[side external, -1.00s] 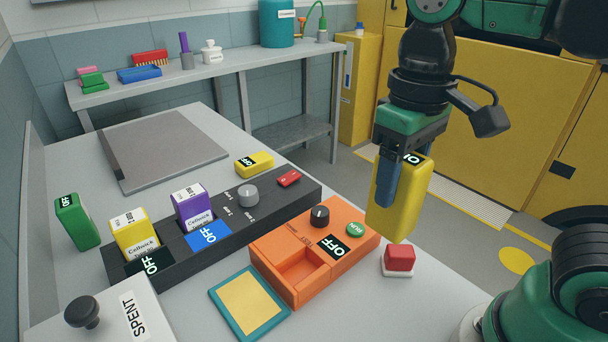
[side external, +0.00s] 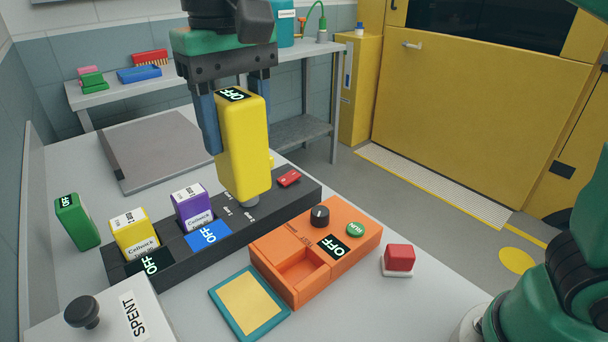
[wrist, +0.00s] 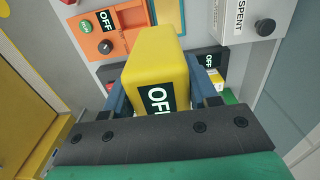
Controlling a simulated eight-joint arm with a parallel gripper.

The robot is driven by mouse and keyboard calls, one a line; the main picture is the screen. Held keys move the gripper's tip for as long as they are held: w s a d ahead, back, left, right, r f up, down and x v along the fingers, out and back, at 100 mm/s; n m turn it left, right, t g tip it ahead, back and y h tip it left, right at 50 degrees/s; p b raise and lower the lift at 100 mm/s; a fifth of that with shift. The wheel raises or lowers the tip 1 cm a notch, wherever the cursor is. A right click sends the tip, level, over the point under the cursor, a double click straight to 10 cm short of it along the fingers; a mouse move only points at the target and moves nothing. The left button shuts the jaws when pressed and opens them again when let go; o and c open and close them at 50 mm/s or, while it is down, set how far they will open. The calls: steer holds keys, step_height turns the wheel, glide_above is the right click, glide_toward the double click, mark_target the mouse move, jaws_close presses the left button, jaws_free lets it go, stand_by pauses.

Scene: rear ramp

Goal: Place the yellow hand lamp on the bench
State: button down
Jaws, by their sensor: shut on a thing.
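The yellow hand lamp (side external: 243,150), a yellow block with a black OFF label on its top, is held upright by my gripper (side external: 238,135). In the wrist view, the yellow hand lamp (wrist: 158,68) sits between the two blue fingers of my gripper (wrist: 160,95). The far finger is partly hidden behind it in the side view. The grey bench (side external: 400,310) lies below, and the lamp appears clear of it.
A second yellow item is almost hidden behind the held lamp. A green lamp (side external: 76,222) stands at left. Yellow (side external: 135,235) and purple (side external: 193,207) cells stand in the strip. An orange tester (side external: 275,255), red button (side external: 399,258) and SPENT box (side external: 110,315) occupy the front. A grey plate (side external: 165,150) lies behind.

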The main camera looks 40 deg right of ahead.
steer(key=shift+w+a+f, duration=0.15)
steer(key=shift+w+a, duration=0.1)
steer(key=shift+a, duration=0.25)
steer(key=shift+w+a+f, duration=0.15)
steer(key=shift+w+a, duration=0.05)
steer(key=shift+a, duration=0.25)
glide_above(247, 301)
step_height(247, 301, down, 20)
steer(key=shift+f, duration=0.2)
steer(key=shift+c, duration=1.2)
jaws_free()
